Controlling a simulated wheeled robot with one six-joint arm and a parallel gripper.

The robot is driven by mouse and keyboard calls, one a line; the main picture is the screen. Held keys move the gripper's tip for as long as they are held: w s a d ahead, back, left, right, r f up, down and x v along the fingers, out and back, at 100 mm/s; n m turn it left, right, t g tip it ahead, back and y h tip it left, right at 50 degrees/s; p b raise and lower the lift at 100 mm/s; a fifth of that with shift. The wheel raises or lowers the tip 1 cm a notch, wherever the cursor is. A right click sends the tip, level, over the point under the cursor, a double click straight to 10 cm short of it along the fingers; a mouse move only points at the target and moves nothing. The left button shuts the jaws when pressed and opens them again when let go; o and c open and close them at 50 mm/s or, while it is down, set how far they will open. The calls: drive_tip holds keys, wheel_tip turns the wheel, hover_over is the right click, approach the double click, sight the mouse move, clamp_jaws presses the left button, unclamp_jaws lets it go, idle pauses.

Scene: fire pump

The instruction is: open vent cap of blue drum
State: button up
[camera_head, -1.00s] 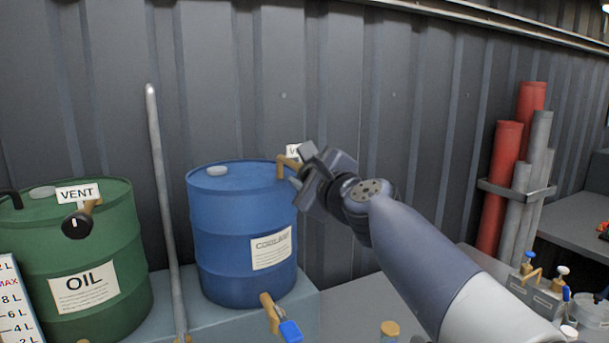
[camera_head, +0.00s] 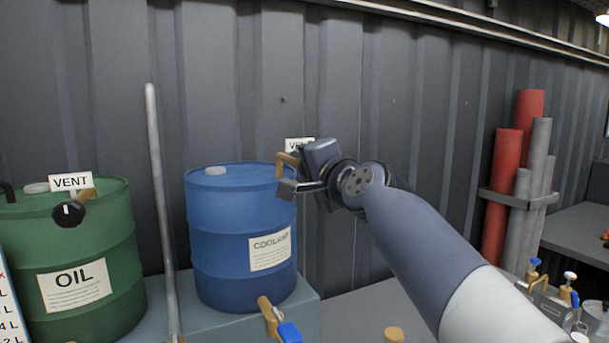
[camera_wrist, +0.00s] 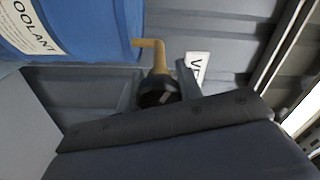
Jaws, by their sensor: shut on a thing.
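The blue drum (camera_head: 235,235) with a COOLANT label stands left of centre on a grey ledge. A brass vent pipe (camera_head: 283,163) bends up from its right edge. My gripper (camera_head: 298,178) is at the end of this pipe, to the right of the drum. In the wrist view the brass pipe (camera_wrist: 157,55) leads into the dark vent cap (camera_wrist: 158,94), and my gripper is shut on the cap. The head view hides the cap behind my gripper. A white VENT tag (camera_head: 299,144) shows just above my gripper, partly covered.
A green OIL drum (camera_head: 72,265) with its own vent stands at the left. A grey upright pipe (camera_head: 160,200) rises between the drums. A blue-handled tap (camera_head: 288,331) is below the blue drum. Red and grey tubes (camera_head: 513,170) are racked at the right.

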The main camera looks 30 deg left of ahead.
drive_tip(key=n+b, duration=0.1)
drive_tip(key=n, duration=0.1)
drive_tip(key=n+b, duration=0.2)
drive_tip(key=n, duration=0.1)
drive_tip(key=shift+f+n, duration=0.2)
drive_tip(key=shift+n, duration=0.1)
drive_tip(key=n+b, duration=0.2)
drive_tip(key=n, duration=0.3)
drive_tip(key=shift+a+r, duration=0.1)
drive_tip(key=shift+n, duration=0.3)
drive_tip(key=o, duration=1)
drive_tip(key=shift+s+r, duration=0.1)
drive_tip(key=shift+c, duration=0.2)
drive_tip(key=shift+o, duration=0.2)
drive_tip(key=b+v, duration=0.3)
drive_tip(key=v, duration=0.7)
drive_tip(key=shift+s+d, duration=0.2)
drive_tip(key=shift+d, duration=0.15)
